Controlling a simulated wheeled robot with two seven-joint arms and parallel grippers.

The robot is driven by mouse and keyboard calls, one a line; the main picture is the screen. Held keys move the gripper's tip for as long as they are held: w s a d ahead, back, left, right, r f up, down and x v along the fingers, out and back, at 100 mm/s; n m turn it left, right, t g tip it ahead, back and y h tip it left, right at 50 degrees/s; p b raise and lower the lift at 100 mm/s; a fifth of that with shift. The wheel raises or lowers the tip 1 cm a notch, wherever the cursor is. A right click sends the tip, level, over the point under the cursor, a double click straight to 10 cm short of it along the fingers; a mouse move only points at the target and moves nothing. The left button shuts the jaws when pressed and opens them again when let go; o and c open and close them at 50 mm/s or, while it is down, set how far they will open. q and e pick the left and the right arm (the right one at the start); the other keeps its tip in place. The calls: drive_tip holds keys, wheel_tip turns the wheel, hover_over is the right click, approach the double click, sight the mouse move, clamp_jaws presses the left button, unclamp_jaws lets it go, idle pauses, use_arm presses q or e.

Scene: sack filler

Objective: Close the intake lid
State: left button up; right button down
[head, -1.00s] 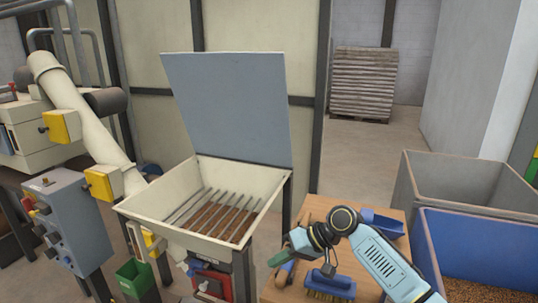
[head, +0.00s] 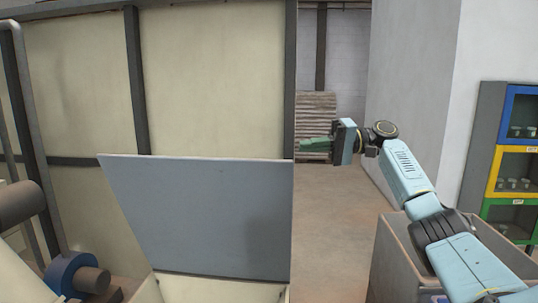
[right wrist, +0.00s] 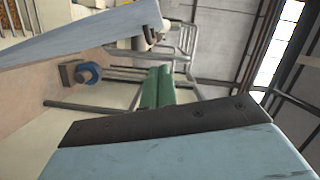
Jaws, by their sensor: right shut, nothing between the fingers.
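The intake lid (head: 200,215) is a flat grey-blue panel standing raised and open in the head view, tilted back above the hopper. A strip of the cream hopper (head: 215,288) shows at the bottom edge; the rest of it is out of frame. In the right wrist view the lid (right wrist: 85,35) appears as a grey-blue slab at upper left. My right gripper (head: 304,145) is shut and empty, its green fingers pointing left. In the picture it is just right of and above the lid's top right corner, with no contact visible. My left gripper is not in view.
A cream panel wall with dark posts (head: 138,80) stands behind the lid. A grey bin (head: 390,255) is at lower right, partly behind my right arm. A colored shelf cabinet (head: 515,160) stands far right. A blue-and-brown motor (head: 75,275) is at lower left. Open floor lies between lid and bin.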

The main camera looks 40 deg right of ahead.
sight(275, 185)
drive_tip(key=a, duration=0.3)
drive_tip(key=w+a+f+p, duration=0.1)
drive_tip(key=a, duration=0.2)
drive_tip(key=w+a, duration=0.1)
drive_tip(key=a, duration=0.2)
drive_tip(key=shift+w+f+p, duration=0.25)
drive_tip(key=shift+f+p, duration=0.1)
drive_tip(key=shift+f, duration=0.05)
drive_tip(key=shift+s+a+f, duration=0.1)
drive_tip(key=shift+s+a, duration=0.05)
drive_tip(key=shift+a, duration=0.2)
drive_tip(key=shift+a, duration=0.15)
